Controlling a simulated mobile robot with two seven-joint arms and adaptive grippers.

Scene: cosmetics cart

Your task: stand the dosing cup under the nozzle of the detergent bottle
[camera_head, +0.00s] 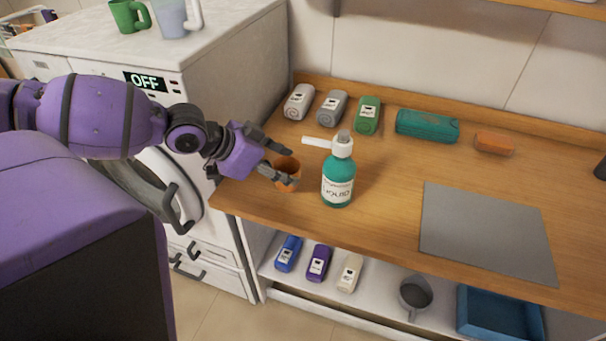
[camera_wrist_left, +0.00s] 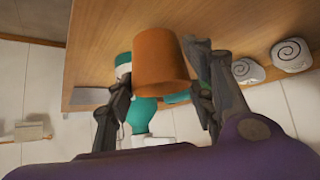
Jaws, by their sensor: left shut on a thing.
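The detergent bottle (camera_head: 338,178) is teal with a white pump top and stands upright on the wooden counter. Its white nozzle (camera_head: 316,142) points left. The orange dosing cup (camera_head: 288,172) is just left of the bottle, below and slightly left of the nozzle tip. My left gripper (camera_head: 284,164) is shut on the cup, with a finger on either side of it. The cup also shows between the fingers in the left wrist view (camera_wrist_left: 161,62), with the bottle (camera_wrist_left: 140,115) partly hidden behind it. I cannot tell whether the cup touches the counter. My right gripper is not in view.
Rolled items (camera_head: 333,106) and a teal case (camera_head: 427,125) lie along the back, beside an orange block (camera_head: 494,143). A grey mat (camera_head: 487,232) lies at right. A white washer (camera_head: 215,85) stands left. Below, a shelf holds small packs, a grey mug (camera_head: 415,293) and a blue tray (camera_head: 497,314).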

